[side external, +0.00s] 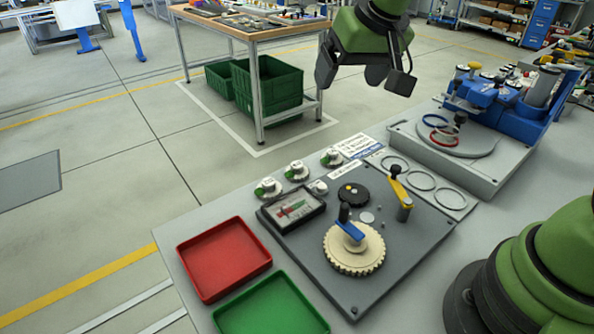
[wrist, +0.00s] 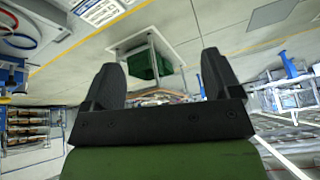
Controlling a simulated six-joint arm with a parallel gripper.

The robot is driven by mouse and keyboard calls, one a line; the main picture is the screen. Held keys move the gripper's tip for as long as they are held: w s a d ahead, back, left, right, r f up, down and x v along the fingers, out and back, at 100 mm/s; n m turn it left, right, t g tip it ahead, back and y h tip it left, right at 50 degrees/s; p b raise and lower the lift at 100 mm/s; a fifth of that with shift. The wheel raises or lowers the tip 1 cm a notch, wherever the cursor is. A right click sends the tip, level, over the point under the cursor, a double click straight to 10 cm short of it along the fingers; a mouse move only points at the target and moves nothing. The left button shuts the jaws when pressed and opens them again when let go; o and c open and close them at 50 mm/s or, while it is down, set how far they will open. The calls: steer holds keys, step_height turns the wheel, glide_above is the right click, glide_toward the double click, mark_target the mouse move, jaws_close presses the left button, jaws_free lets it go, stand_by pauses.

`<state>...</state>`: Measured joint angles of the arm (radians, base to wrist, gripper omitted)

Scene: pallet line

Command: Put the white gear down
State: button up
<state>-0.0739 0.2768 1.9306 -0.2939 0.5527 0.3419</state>
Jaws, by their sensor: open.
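The white gear (side external: 344,261), cream-coloured and toothed, lies flat on the dark grey board (side external: 372,292) on the table. A clamp with a blue arm and black knob (side external: 347,232) sits over its middle. My gripper (side external: 387,84) is raised well above and behind the board, near the top of the side view. In the wrist view my gripper (wrist: 162,85) shows two dark fingers spread apart with nothing between them. The wrist view faces out across the room, and the gear is not seen there.
A red tray (side external: 224,293) and a green tray (side external: 310,328) stand left of the board, both empty where visible. A yellow-armed clamp (side external: 399,190), a gauge (side external: 294,209) and several knobs sit near the gear. A blue-and-grey fixture with rings (side external: 474,171) stands at the back right.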

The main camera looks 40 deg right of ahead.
glide_toward(297, 164)
steer(key=w+f, duration=0.1)
steer(key=f+n+g, duration=0.1)
steer(key=f, duration=0.1)
steer(key=shift+w+d, duration=0.15)
steer(key=shift+w, duration=0.25)
steer(key=shift+x, duration=3.15)
steer(key=shift+w, duration=0.1)
steer(key=c, duration=1.1)
